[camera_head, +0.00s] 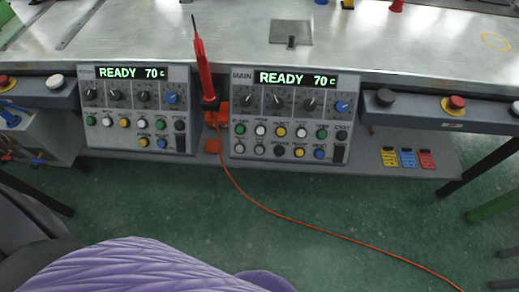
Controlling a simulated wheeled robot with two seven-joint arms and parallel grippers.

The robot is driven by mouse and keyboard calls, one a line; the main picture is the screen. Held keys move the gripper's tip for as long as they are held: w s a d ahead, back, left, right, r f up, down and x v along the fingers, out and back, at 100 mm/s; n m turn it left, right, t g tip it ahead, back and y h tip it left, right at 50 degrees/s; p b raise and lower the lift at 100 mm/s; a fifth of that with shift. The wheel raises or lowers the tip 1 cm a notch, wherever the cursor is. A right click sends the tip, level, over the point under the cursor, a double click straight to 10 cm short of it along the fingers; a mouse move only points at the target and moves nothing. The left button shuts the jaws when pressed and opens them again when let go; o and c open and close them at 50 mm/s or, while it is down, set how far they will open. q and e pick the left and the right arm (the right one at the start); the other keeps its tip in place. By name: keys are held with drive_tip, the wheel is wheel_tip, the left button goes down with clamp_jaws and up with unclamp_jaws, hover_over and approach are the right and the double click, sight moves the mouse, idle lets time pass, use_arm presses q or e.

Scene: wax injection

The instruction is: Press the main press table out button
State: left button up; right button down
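The main control panel (291,118) is a grey box hanging under the front edge of the metal table, right of centre. Its label reads MAIN and its display (293,78) shows READY 70 c in green. Below the display is a row of dark knobs with a blue knob at the right end. Under them are two rows of round buttons in green, white, yellow, black and blue. The small button labels are too small to read, so I cannot tell which is the main press table out button. Neither of my grippers is in view.
A similar panel (138,110) hangs at left. A red-handled tool (205,68) stands between the panels; an orange cable trails across the green floor. Red buttons (456,102) sit at the table's sides. Yellow, blue and red tags (407,159) lie right. Purple quilted material (140,265) fills the lower left.

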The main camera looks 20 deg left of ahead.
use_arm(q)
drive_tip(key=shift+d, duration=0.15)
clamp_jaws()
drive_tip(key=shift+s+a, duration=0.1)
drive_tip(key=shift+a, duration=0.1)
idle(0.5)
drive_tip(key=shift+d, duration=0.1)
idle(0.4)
